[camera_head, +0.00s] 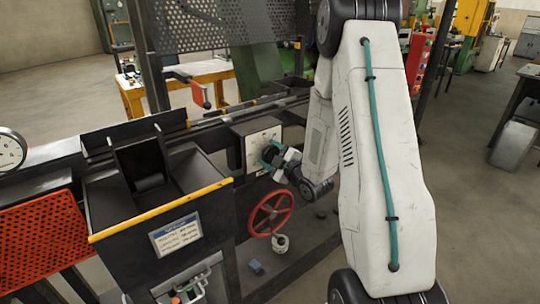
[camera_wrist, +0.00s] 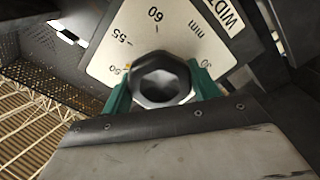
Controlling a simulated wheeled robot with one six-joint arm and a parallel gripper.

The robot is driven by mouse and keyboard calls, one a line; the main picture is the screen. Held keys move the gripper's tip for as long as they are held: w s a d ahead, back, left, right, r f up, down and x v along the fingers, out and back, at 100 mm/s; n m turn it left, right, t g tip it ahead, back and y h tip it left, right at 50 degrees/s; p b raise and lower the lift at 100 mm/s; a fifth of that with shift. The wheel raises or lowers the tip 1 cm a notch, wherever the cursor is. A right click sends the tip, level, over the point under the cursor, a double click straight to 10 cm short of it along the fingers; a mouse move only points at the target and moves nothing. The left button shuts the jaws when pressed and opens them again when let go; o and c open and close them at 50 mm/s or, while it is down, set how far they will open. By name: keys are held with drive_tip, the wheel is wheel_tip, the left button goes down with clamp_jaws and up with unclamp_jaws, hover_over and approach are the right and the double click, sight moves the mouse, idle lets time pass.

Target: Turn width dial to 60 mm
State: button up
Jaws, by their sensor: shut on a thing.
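The width dial has a pale plate (camera_head: 262,140) on a dark box. In the wrist view the plate (camera_wrist: 188,22) reads 55 at upper left, 60 at the top, "mm" and part of "WIDTH". My gripper (camera_head: 273,153) is at the plate, its green fingers shut on the dark hexagonal dial knob (camera_wrist: 164,82) from both sides. A small orange spot shows at the knob's left edge, near the 50 mark; it may be the pointer. The rest of the knob's pointer and the lower plate are hidden by the knob and gripper.
A red handwheel (camera_head: 271,213) sits below the dial, close under my wrist. A black hopper with a yellow front bar (camera_head: 160,211) stands left of it. A perforated dark guard (camera_head: 215,25) is above and behind. Open floor lies to the right.

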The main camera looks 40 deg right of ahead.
drive_tip(key=m, duration=0.4)
drive_tip(key=shift+m, duration=0.3)
drive_tip(key=m, duration=0.3)
drive_tip(key=shift+m, duration=0.4)
drive_tip(key=m, duration=0.4)
drive_tip(key=shift+d, duration=0.1)
drive_tip(key=shift+f+m, duration=0.1)
drive_tip(key=shift+m, duration=1.6)
drive_tip(key=o, duration=1)
drive_tip(key=shift+c, duration=0.2)
drive_tip(key=shift+s, duration=0.15)
